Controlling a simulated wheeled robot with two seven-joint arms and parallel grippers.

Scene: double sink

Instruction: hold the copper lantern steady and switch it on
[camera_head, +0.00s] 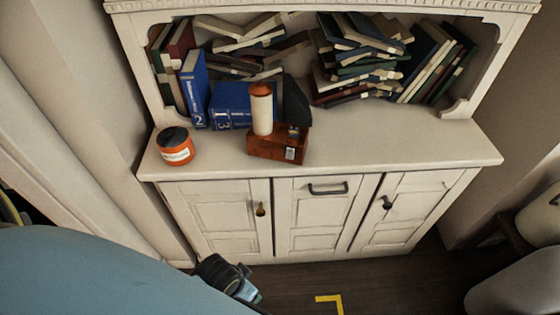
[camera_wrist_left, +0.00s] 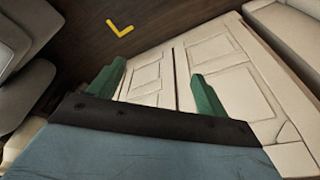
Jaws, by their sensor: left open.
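A pale cylinder with a copper-coloured top (camera_head: 262,108) stands on the cabinet top, at or on a brown box; it looks most like the copper lantern, but I cannot be sure. Its switch cannot be made out. My left gripper (camera_head: 246,292) is low in front of the cabinet, near the floor, well below and apart from the lantern. In the left wrist view its two green fingers (camera_wrist_left: 158,70) are spread and empty, with cabinet doors beyond them. My right gripper is in neither view.
The white cabinet (camera_head: 420,150) has a free top at the right. An orange jar with a dark lid (camera_head: 176,149) stands at the left. A brown box (camera_head: 270,147) and blue books (camera_head: 230,106) crowd the lantern. A yellow floor mark (camera_head: 330,299) lies in front.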

